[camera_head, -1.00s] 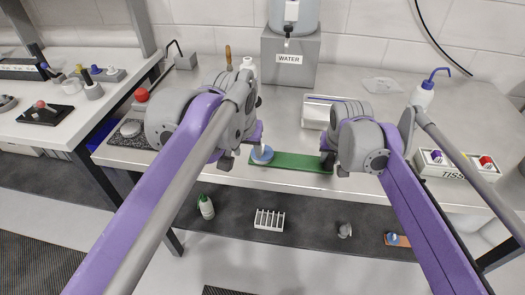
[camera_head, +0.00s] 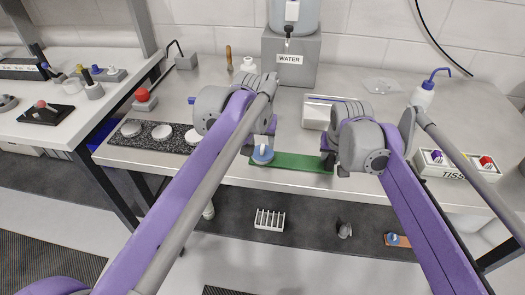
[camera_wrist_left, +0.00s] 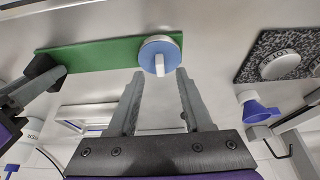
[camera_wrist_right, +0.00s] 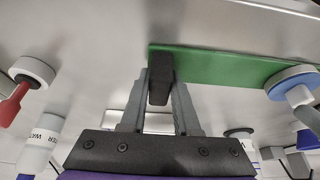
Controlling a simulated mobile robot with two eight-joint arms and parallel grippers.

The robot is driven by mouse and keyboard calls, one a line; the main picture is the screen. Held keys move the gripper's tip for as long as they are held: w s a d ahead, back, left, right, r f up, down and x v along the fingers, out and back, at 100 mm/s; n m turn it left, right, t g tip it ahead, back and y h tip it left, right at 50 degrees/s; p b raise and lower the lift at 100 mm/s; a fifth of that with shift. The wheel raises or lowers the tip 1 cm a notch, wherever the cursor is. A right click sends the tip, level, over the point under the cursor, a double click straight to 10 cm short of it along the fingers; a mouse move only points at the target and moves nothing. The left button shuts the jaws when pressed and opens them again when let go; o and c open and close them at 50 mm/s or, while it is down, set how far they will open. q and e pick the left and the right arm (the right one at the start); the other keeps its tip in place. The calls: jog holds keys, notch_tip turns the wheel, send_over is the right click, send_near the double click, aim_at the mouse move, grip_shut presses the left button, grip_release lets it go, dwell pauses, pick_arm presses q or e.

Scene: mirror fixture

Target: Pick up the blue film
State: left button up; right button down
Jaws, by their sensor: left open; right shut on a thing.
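A round disc with a blue face (camera_head: 262,155), which appears to be the blue film on its mount, sits at the left end of a green plate (camera_head: 305,162) on the bench's front edge. It has a pale tab sticking out, clear in the left wrist view (camera_wrist_left: 160,52). My left gripper (camera_wrist_left: 160,74) is open, its fingertips either side of the tab and just short of the disc. My right gripper (camera_wrist_right: 160,85) is shut on the black block (camera_wrist_right: 160,72) at the plate's other end.
A speckled slab (camera_head: 150,138) with several pale discs lies at left. Behind stand a grey box labelled WATER (camera_head: 290,60), a white box (camera_head: 317,112) and a blue-nozzled bottle (camera_head: 422,95).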

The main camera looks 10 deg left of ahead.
aim_at(263, 147)
pick_arm(q)
jog(key=shift+x, duration=1.55)
jog(key=shift+w+r, duration=0.1)
jog(key=shift+w, duration=0.05)
grip_shut()
